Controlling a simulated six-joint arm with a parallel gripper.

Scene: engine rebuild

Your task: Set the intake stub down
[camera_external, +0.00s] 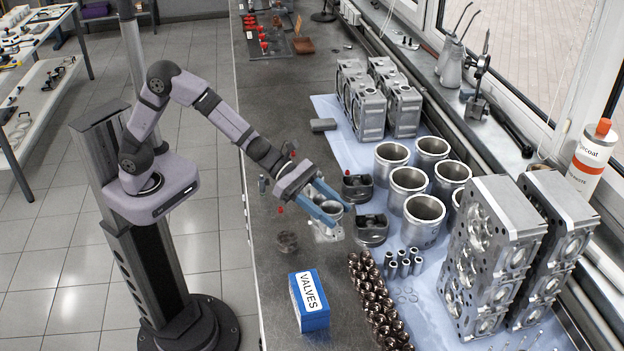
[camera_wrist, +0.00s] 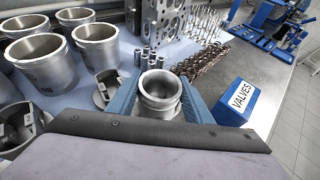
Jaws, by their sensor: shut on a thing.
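The intake stub is a short silver metal tube with a ringed open mouth; it shows in the wrist view (camera_wrist: 160,92) and in the external view (camera_external: 330,222). My gripper (camera_external: 330,208) is shut on it, with a blue finger on each side of the stub, also seen in the wrist view (camera_wrist: 160,105). The stub's mouth faces up. It is over or on the dark bench (camera_external: 262,180); I cannot tell whether its base touches the surface.
A blue VALVES box (camera_external: 310,300) stands toward the front. Pistons (camera_external: 371,229) sit close right of the stub, with cylinder liners (camera_external: 422,220) beyond. Bronze-coloured springs (camera_external: 368,290) stand right of the box. A small round dark part (camera_external: 287,242) lies on the bench left of the stub.

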